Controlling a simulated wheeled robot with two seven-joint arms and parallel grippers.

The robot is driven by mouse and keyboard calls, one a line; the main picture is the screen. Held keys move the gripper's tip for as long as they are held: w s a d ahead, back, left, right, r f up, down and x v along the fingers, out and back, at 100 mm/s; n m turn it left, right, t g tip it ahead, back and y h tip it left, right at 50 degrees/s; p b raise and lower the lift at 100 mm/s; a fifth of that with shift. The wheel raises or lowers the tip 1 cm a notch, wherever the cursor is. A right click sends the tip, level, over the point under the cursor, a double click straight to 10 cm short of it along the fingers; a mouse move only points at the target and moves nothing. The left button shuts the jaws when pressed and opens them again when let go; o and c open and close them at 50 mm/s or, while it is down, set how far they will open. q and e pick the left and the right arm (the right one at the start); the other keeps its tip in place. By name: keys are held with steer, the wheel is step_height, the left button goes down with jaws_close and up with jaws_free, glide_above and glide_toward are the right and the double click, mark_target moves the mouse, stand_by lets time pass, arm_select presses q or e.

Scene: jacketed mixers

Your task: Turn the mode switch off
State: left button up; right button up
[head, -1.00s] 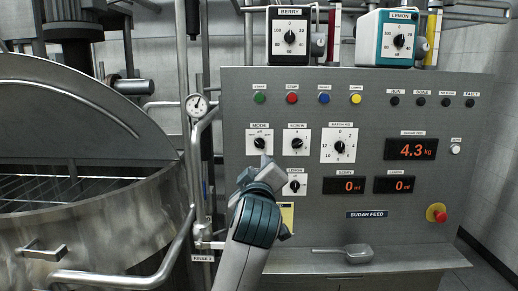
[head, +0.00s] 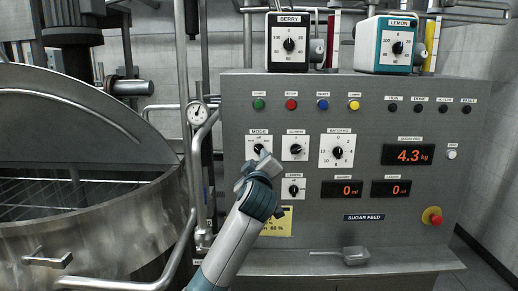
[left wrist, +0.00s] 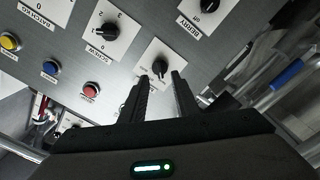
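The mode switch (head: 259,149) is a black knob on a white plate at the upper left of the grey panel. My left gripper (head: 260,166) is just below it in the head view and hides the plate's lower part. In the left wrist view the mode knob (left wrist: 160,68) shows between the fingertips of my left gripper (left wrist: 161,82). The fingers are apart, one on each side of the knob in the picture. I cannot tell whether they touch it. The knob's exact setting is too small to read. My right gripper is not in view.
The screw knob (head: 296,149) is close to the right, and the lemon knob (head: 293,189) is below it. Coloured buttons (head: 291,104) line the panel above. A steel mixer (head: 90,220) and pipes stand on the left. A scoop (head: 355,255) lies on the ledge.

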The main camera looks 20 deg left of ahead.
mark_target(259, 152)
arm_select(q)
steer(key=p+x, duration=0.1)
steer(key=x, duration=0.3)
steer(key=shift+w+a+r+p, duration=0.1)
steer(key=shift+w+r+p, duration=0.05)
steer(key=shift+w+p, duration=0.25)
steer(key=shift+w+a, duration=0.2)
steer(key=shift+w, duration=0.4)
jaws_close()
